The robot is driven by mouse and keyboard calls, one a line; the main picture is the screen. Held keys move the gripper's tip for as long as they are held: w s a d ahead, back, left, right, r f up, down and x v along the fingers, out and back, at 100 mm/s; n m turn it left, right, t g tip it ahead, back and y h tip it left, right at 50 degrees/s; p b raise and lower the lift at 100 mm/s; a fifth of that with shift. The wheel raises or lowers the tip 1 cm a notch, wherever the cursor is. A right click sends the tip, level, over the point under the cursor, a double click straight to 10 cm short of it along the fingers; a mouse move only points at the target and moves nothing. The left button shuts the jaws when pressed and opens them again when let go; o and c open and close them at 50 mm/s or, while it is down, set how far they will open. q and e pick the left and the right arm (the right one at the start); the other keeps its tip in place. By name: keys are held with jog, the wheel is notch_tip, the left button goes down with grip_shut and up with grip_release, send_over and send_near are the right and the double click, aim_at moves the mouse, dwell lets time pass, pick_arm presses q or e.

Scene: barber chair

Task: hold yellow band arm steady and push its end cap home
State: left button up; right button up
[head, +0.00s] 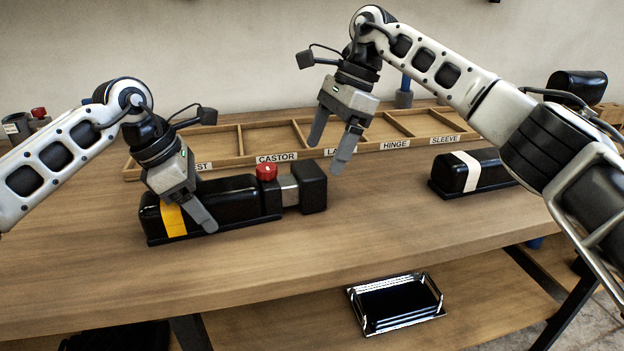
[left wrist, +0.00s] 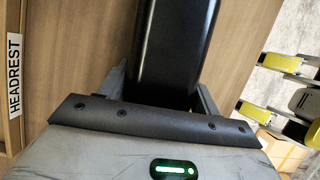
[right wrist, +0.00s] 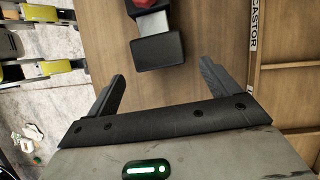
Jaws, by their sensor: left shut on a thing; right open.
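The yellow band arm (head: 235,200) is a long black padded armrest lying on the bench, with a yellow band (head: 173,220) near its left end. My left gripper (head: 200,208) is shut across its body, just right of the band; the far finger is hidden. The left wrist view shows the black body (left wrist: 172,45) between the fingers. The black end cap (head: 314,187) is at the arm's right end, with a bare silver section (head: 288,189) between it and the body. My right gripper (head: 328,156) is open and empty above and behind the cap, which shows ahead of its fingers (right wrist: 157,50).
A red knob (head: 266,172) stands on the arm near the silver section. A labelled wooden tray (head: 228,146) lies behind. A white-banded arm (head: 475,172) lies at right. The bench (head: 370,230) is clear in front and right of the cap. A small dark tray (head: 397,302) sits below.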

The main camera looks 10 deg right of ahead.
aim_at(317, 167)
jog(key=x, duration=0.7)
jog(key=shift+a, duration=0.1)
